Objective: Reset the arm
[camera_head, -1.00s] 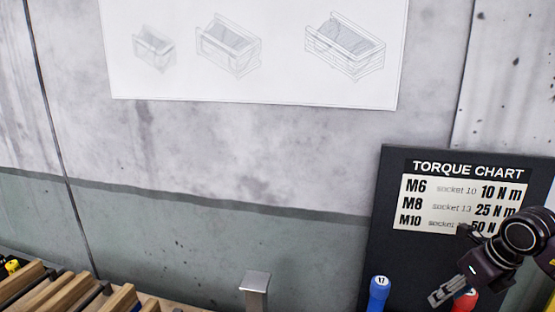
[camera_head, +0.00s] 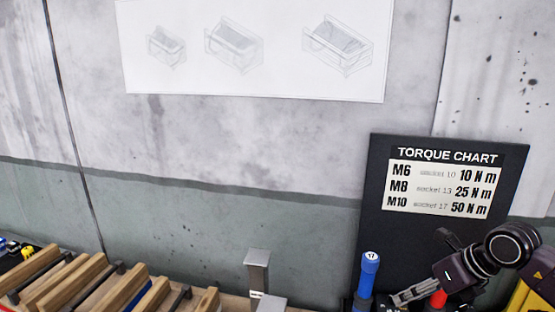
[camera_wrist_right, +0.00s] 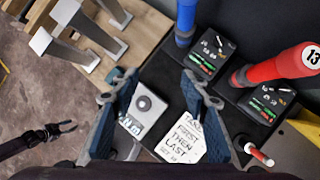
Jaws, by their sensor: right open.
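My right gripper (camera_head: 402,297) is at the lower right of the head view, in front of the torque chart board. In the right wrist view its two blue-grey fingers (camera_wrist_right: 158,95) are spread apart with nothing between them. A dark arm with a small gripper (camera_wrist_right: 66,127), which looks like my left one, shows at the left of the wrist view. Its finger opening is too small to judge. The left arm is not in the head view.
A blue tool marked 17 (camera_head: 368,270) and a red tool marked 13 (camera_wrist_right: 285,65) stand close to my right gripper. The torque chart board (camera_head: 443,160) is behind. Wooden slats (camera_head: 75,285) and grey metal posts (camera_head: 257,272) stand to the left.

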